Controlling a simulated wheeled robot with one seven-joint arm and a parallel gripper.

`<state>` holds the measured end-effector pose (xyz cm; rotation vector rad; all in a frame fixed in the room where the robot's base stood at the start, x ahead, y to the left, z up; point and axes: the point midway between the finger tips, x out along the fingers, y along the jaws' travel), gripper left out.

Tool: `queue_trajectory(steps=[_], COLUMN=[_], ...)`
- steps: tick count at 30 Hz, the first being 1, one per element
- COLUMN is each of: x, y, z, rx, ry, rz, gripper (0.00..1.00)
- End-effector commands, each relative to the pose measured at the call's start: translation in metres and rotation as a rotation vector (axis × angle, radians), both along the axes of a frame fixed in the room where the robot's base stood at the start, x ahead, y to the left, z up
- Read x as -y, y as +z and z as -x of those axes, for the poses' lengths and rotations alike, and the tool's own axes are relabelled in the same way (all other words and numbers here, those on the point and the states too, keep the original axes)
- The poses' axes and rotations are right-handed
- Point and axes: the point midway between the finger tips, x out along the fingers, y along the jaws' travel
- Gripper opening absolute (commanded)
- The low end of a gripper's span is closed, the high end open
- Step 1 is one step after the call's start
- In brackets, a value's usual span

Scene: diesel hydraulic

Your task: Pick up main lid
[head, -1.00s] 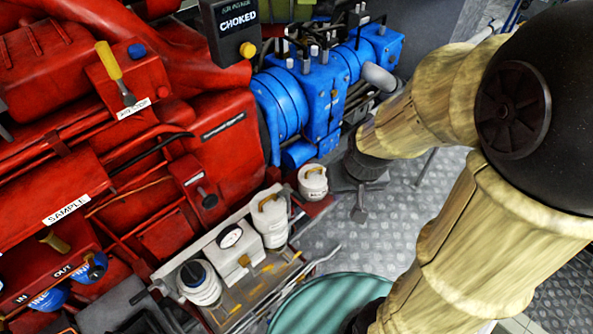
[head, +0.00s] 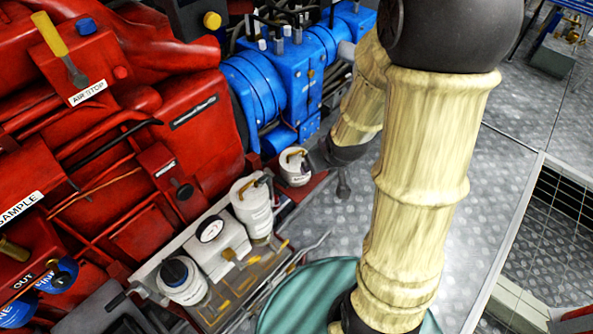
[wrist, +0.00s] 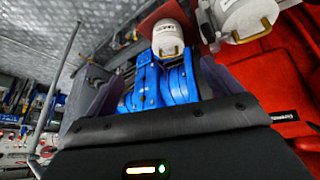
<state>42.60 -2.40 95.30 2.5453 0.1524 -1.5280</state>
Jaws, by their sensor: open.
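A small white round lid or cap with a brass-coloured handle (head: 294,166) sits at the right end of a row of white containers beside the red engine. It also shows in the wrist view (wrist: 167,42), upper middle, ahead of and between my fingers. I cannot read its lettering, so I cannot tell if it is the main lid. My gripper (head: 332,172) is just right of it in the head view, apart from it, open and empty. In the wrist view my gripper (wrist: 158,72) shows two spread dark fingers.
A larger white container with a handle (head: 252,206), a white box with a gauge (head: 220,240) and a dark-capped container (head: 182,281) stand to its left. The blue hydraulic block (head: 285,90) is behind. A teal drum (head: 290,310) stands in front. Metal floor (head: 510,210) is clear at right.

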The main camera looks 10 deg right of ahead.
Motion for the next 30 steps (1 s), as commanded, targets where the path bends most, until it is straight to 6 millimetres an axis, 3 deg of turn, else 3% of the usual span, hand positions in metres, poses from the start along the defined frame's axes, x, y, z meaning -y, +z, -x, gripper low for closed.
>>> queue_trajectory(steps=[1,3,12,24,30], x=[0.002,0.003,-0.001,0.001,0.013], y=[-0.034,-0.059,-0.147,-0.222,-0.232], z=[-0.009,-0.024,-0.065,-0.076,-0.070], rx=[0.032,0.097,0.394,0.825,1.013], ry=[0.029,0.075,0.217,0.200,0.123], rz=[-0.002,-0.005,-0.080,-0.242,-0.298], gripper=[0.90,0.90,0.90,0.90,0.90])
